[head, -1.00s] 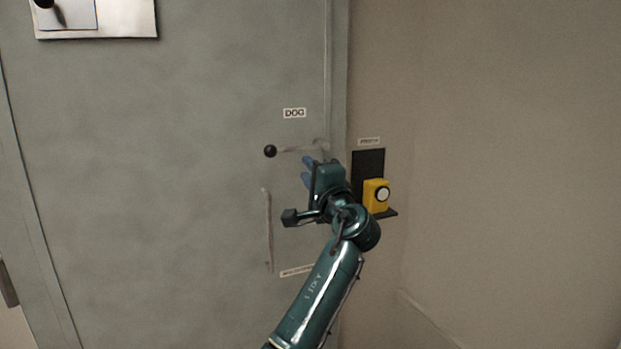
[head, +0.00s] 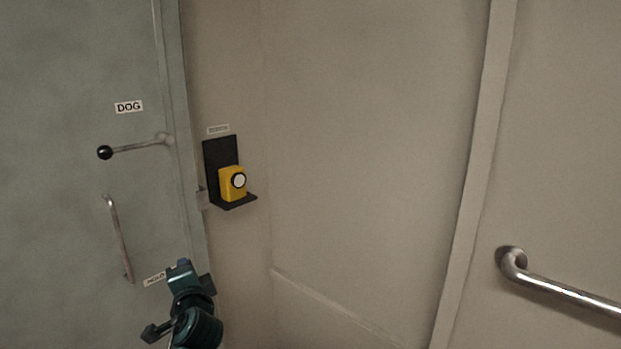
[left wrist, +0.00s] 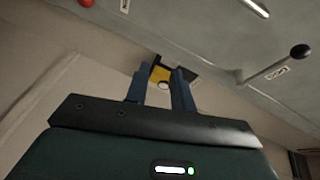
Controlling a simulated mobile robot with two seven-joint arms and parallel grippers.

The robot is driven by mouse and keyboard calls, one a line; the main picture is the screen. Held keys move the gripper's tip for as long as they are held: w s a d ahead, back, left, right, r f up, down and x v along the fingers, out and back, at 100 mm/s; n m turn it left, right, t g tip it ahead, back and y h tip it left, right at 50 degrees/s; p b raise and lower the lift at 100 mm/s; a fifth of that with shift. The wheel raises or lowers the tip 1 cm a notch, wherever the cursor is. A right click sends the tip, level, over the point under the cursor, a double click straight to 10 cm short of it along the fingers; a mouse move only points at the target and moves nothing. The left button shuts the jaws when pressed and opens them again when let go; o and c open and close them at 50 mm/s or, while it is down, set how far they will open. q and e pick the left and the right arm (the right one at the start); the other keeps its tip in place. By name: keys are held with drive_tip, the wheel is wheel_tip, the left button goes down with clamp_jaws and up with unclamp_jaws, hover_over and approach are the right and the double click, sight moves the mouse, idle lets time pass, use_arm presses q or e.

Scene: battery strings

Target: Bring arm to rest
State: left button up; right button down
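My left gripper (head: 183,263) is dark green with blue fingers. In the head view it is low at the left, below the lever and the yellow box, with the rest of the arm cut off by the bottom edge. In the left wrist view the two blue fingers (left wrist: 160,91) stand apart with nothing held between them. The yellow box (left wrist: 160,74) shows behind the gap, at a distance. My right gripper is in neither view.
A grey door (head: 60,230) has a ball-ended lever (head: 135,148) under a DOG label and a vertical handle (head: 118,240). A yellow box (head: 229,184) with a round white button sits on a black wall bracket (head: 220,155). A metal rail (head: 560,290) is at the right.

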use_arm(q)
drive_tip(key=s+d+f+g+h, duration=0.1)
drive_tip(key=s+d+f+h, duration=0.3)
drive_tip(key=s+f, duration=0.6)
drive_tip(key=s+d+f+n+g+h, duration=0.1)
drive_tip(key=s+d+f+n+h, duration=0.1)
drive_tip(key=s+f, duration=0.2)
drive_tip(key=s+d+f+n+g+h+p, duration=0.1)
drive_tip(key=s+d+f+n+h, duration=0.1)
drive_tip(key=s, duration=0.8)
drive_tip(key=s+d+f+n+g+h, duration=0.1)
drive_tip(key=s+d+f+n+h, duration=0.1)
drive_tip(key=s+f, duration=0.4)
drive_tip(key=shift+s+d+n+h, duration=0.4)
drive_tip(key=shift+s+d+n, duration=0.3)
drive_tip(key=shift+d, duration=0.25)
